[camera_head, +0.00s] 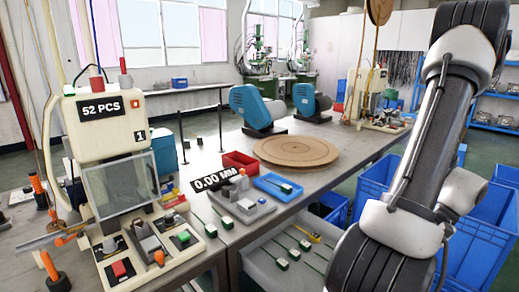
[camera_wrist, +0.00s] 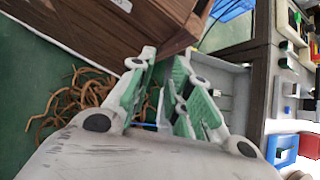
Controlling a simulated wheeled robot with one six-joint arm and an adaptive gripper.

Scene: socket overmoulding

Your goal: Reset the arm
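My arm (camera_head: 405,175) rises across the right side of the head view, with a bent joint at the top. My gripper is outside the head view. In the wrist view my gripper (camera_wrist: 164,62) points away from the camera, with two green-padded fingers. The fingertips stand a short way apart, and I see nothing held between them. The gripper shows over the floor side of the bench, clear of the parts on the bench top.
The bench (camera_head: 290,200) carries a press machine (camera_head: 105,120), a round brown disc (camera_head: 297,151), a red tray (camera_head: 240,161) and a blue tray (camera_head: 278,187). A grey drawer (camera_head: 262,262) holds several cables. Blue crates (camera_head: 480,240) stand right. A brown box (camera_wrist: 100,30) is near the fingers.

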